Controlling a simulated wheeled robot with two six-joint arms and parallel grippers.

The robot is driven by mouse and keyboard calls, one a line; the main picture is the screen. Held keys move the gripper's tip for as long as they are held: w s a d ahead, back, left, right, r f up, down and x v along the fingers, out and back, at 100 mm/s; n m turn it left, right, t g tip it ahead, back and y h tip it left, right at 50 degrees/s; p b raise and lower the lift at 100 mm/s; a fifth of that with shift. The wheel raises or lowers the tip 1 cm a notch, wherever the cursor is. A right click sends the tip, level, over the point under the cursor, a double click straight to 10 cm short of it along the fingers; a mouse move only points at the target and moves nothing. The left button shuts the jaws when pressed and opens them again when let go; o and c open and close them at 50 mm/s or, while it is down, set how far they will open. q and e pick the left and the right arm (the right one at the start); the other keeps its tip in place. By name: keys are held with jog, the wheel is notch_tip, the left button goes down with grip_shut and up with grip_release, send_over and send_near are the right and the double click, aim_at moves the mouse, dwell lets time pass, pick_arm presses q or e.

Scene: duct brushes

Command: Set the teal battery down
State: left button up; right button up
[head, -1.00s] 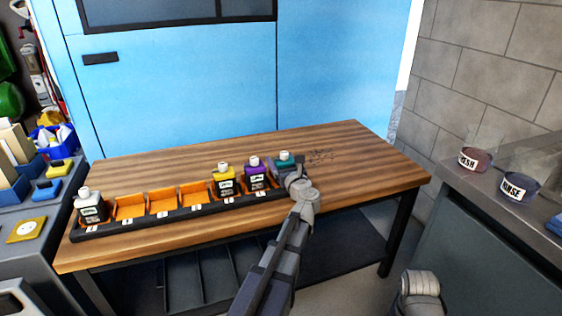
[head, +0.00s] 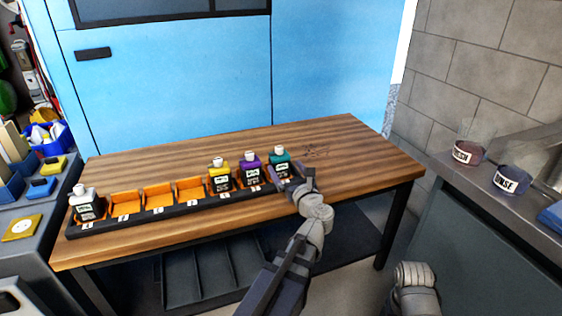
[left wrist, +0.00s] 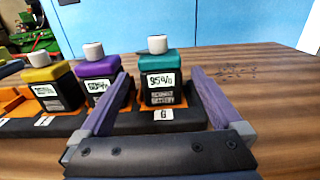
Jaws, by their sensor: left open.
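The teal battery (head: 281,160) stands upright in the rightmost slot of the black charging rack (head: 150,217) on the wooden table. In the left wrist view the teal battery (left wrist: 158,80) shows a 95% label, above a tag that looks like a 6. My left gripper (head: 285,177) is open in front of it. In the left wrist view its two purple-grey fingers (left wrist: 160,95) are spread to either side of the battery, apart from it as far as I can see. My right gripper is not identifiable; only part of my right arm shows at lower right.
A purple battery (head: 251,170), a yellow battery (head: 220,175) and a white battery (head: 87,204) stand in the same rack. Orange empty slots (head: 158,195) lie between white and yellow. The table's right part (head: 370,160) is clear. Two labelled bowls (head: 510,180) stand on the right counter.

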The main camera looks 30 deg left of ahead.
pick_arm(q)
jog(key=shift+v, duration=1.25)
